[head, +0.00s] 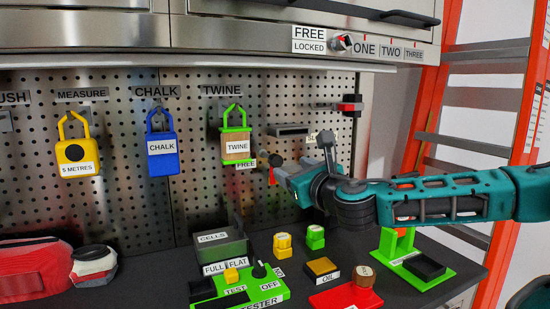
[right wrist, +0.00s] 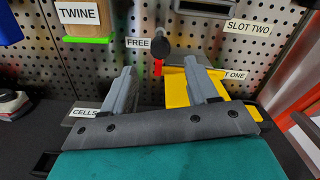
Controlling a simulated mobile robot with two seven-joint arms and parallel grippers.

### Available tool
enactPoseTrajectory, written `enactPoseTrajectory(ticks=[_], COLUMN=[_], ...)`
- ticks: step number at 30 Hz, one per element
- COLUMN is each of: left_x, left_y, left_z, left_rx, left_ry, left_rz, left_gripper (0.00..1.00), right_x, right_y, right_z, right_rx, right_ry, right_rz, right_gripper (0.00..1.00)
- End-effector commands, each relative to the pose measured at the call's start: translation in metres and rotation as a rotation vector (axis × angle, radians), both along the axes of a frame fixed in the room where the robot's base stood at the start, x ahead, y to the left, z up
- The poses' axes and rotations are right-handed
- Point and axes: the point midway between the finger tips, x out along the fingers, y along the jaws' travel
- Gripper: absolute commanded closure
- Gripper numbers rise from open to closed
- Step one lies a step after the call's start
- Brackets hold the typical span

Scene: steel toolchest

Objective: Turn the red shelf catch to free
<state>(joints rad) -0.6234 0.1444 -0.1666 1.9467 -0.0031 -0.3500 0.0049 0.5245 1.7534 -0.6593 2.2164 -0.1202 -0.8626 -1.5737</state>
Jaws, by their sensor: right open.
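The red shelf catch (head: 271,177) is on the pegboard just right of a small FREE label (head: 246,163), and its red part points down. In the right wrist view the red part (right wrist: 158,67) hangs below a dark round knob (right wrist: 160,47), with the FREE label (right wrist: 137,42) to its left. My right gripper (head: 283,175) is close to the catch at its right in the head view. In the wrist view its two grey fingers (right wrist: 163,76) are spread, with the catch beyond and between them. I cannot tell whether they touch it. My left gripper is not in view.
A yellow part (right wrist: 178,88) labelled ONE sits behind the right finger. The twine (head: 236,146) hangs at the left. A tester (head: 258,288) and a cells box (head: 222,246) stand below. Another catch (head: 343,41), marked FREE and LOCKED, is on the cabinet above.

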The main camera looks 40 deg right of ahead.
Motion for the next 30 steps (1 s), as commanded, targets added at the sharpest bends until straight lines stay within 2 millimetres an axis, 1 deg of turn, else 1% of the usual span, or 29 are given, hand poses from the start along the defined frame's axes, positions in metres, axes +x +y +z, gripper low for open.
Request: enactPoseTrajectory(ticks=[1,12,18,24,30], left_x=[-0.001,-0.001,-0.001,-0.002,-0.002], left_y=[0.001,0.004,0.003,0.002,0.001], left_z=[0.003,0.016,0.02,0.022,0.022], left_rx=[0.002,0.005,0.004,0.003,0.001], left_ry=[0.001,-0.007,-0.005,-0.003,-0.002], left_rz=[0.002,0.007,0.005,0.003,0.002], left_gripper=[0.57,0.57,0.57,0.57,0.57], right_x=[0.007,0.056,0.079,0.091,0.093], right_y=[-0.002,-0.018,-0.025,-0.029,-0.029], right_z=[0.002,0.003,0.001,0.001,0.0], right_rx=[0.007,0.006,0.006,0.003,0.001], right_ry=[-0.002,-0.003,-0.002,-0.001,0.001], right_rz=[-0.001,-0.001,-0.002,0.0,0.0], right_gripper=[0.42,0.42,0.42,0.42,0.42])
